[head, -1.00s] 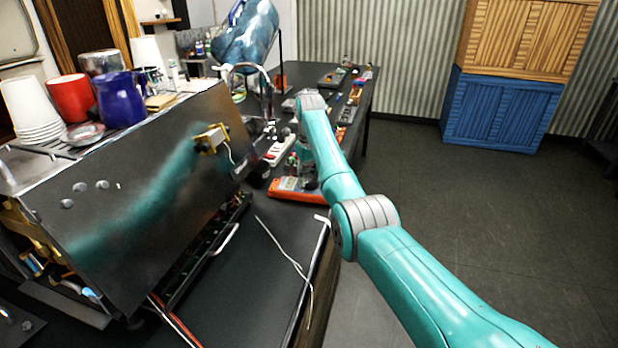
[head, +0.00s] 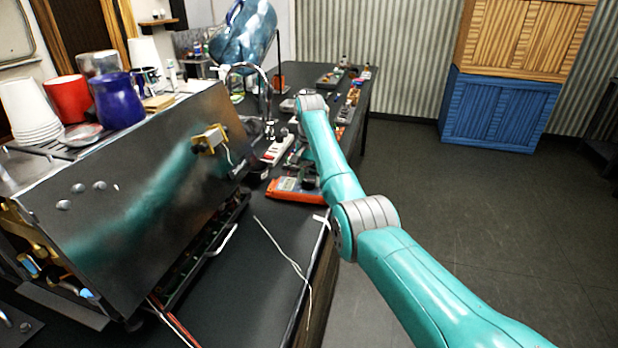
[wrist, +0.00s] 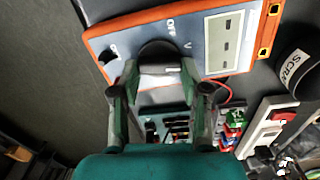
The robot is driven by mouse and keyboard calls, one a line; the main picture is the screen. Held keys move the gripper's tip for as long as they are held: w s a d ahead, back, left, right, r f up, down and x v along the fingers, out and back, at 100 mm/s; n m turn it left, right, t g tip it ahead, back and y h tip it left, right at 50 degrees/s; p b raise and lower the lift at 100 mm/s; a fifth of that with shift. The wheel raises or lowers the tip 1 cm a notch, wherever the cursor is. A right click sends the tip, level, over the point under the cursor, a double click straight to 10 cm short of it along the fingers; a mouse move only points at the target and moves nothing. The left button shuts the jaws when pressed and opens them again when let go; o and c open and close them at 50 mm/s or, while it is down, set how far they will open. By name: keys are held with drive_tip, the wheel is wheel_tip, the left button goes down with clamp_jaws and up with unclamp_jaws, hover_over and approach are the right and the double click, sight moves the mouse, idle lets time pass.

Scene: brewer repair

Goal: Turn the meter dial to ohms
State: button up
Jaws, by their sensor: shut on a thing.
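The meter (wrist: 195,35) has an orange case and a blue-grey face, and lies across the top of the wrist view. A pale display panel (wrist: 225,42) is at its right, and "OFF" and "V" marks show by the dial. The round black dial (wrist: 157,50) is at the middle of the face. My gripper (wrist: 159,70) is shut on the dial, one finger on each side. The fingers hide part of the dial, and its pointer setting cannot be read. In the head view the orange meter (head: 290,194) lies on the dark bench, partly behind my arm.
A steel brewer (head: 150,185) with cups on top stands left of the meter. A white power strip (head: 277,150) lies behind it. A black "SCRAP" container (wrist: 299,72) is right of the meter. A white wire (head: 285,255) lies on the clear front bench.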

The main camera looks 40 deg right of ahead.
drive_tip(key=shift+m, duration=1.7)
drive_tip(key=o, duration=1.1)
drive_tip(key=shift+o, duration=0.2)
wheel_tip(320, 180, up, 8)
drive_tip(key=shift+f, duration=0.25)
drive_tip(key=shift+s, duration=0.1)
